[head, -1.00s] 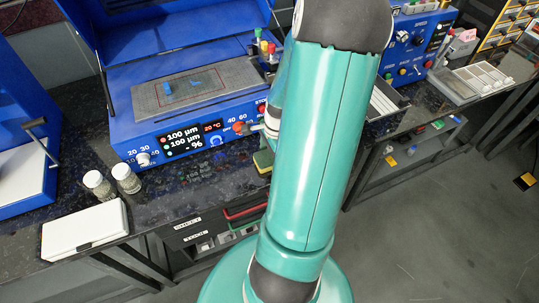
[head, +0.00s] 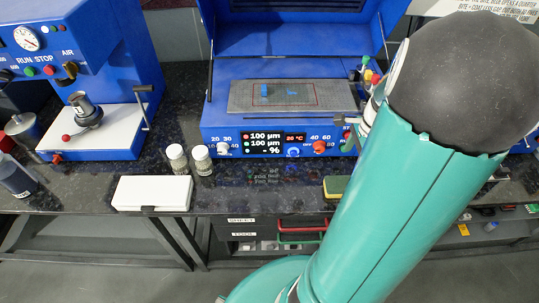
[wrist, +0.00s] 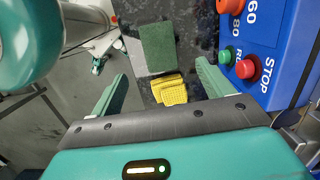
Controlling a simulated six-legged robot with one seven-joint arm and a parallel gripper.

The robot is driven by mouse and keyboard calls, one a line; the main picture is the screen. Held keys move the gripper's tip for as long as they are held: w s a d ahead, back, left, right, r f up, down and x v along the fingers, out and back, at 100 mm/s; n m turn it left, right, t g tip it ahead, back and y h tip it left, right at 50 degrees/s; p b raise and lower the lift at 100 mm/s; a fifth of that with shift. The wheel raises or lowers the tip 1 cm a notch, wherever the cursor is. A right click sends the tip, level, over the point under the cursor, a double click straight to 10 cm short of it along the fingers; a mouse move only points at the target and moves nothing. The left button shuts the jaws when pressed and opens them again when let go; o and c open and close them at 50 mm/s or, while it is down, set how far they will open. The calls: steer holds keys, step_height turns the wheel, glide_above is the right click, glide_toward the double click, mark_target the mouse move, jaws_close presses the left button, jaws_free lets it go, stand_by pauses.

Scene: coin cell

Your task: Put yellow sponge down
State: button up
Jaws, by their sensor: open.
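The yellow sponge (head: 337,185) lies near the counter's front edge in the head view, its green face up and a yellow edge showing. In the wrist view I see a textured yellow piece (wrist: 171,90) and a dark green pad (wrist: 157,46) next to each other; I cannot tell whether they are one sponge. My gripper (wrist: 162,69) is open in the wrist view. Its two green fingers stand apart, with the yellow piece in the gap between them in the picture. No contact with the fingers shows. In the head view my arm hides most of the gripper.
A blue coating machine (head: 275,140) with knobs stands behind the sponge; its red stop button (wrist: 247,69) is close to my right finger. Two glass jars (head: 190,160) and a white case (head: 152,193) sit to the left. A blue press (head: 110,70) stands farther left.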

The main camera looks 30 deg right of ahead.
steer(key=w+a+r+n+t+h, duration=0.1)
steer(key=w+a+r+n, duration=0.2)
steer(key=a+r+n, duration=0.4)
steer(key=w+a+r+n+h, duration=0.1)
steer(key=w+a+r+n, duration=0.35)
steer(key=a, duration=0.55)
steer(key=s+a+r+n+t, duration=0.2)
steer(key=a+n, duration=0.4)
steer(key=a, duration=0.1)
steer(key=s+a+r+n+t, duration=0.1)
steer(key=s+a+r+n, duration=0.2)
steer(key=a+n, duration=0.3)
steer(key=shift+a+r+t+y, duration=0.2)
steer(key=shift+a+t+y, duration=0.15)
steer(key=shift+a, duration=0.45)
steer(key=shift+d, duration=0.1)
